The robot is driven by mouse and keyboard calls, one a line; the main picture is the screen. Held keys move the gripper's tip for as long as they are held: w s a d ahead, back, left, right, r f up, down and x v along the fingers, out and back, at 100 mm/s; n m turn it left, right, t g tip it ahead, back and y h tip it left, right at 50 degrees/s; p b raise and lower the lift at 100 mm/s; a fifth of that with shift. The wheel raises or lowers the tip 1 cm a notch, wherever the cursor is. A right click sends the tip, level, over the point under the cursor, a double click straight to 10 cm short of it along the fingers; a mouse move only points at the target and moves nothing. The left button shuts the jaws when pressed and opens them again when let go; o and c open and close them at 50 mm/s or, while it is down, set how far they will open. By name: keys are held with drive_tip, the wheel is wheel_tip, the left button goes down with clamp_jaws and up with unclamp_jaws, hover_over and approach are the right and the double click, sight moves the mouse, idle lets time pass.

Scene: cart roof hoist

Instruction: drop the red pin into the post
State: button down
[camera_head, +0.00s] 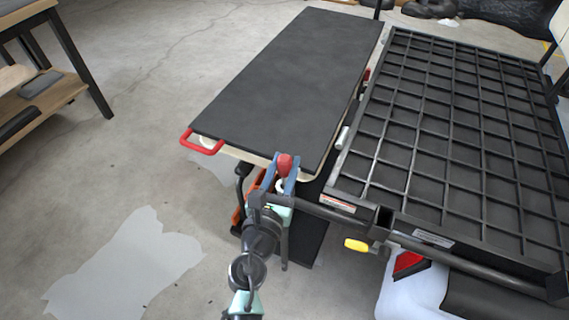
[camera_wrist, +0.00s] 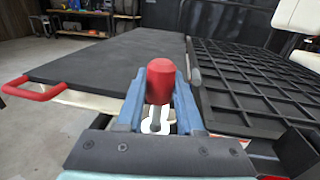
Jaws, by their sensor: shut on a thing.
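The red pin (camera_head: 284,165) has a rounded red head and is upright between the blue fingers of my gripper (camera_head: 284,172), at the near right corner of the dark cart top. My gripper is shut on the pin. A white part with an opening shows behind the shank (camera_wrist: 155,128). I cannot clearly tell which part is the post, and the pin's lower end is hidden by the gripper.
The dark cart top (camera_head: 290,75) has a red handle (camera_head: 203,143) at its near left corner. A black grid rack (camera_head: 450,130) with a bar and yellow knob (camera_head: 356,245) stands close on the right. Bare floor (camera_head: 130,130) lies left; a workbench (camera_head: 60,85) is farther left.

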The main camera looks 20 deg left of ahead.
sight(284, 182)
drive_tip(key=shift+f+b, duration=2.1)
drive_tip(key=shift+f, duration=0.15)
drive_tip(key=shift+c, duration=2.3)
unclamp_jaws()
drive_tip(key=s+d, duration=0.1)
drive_tip(key=s, duration=1.2)
drive_tip(key=shift+d, duration=0.25)
drive_tip(key=shift+w, duration=0.1)
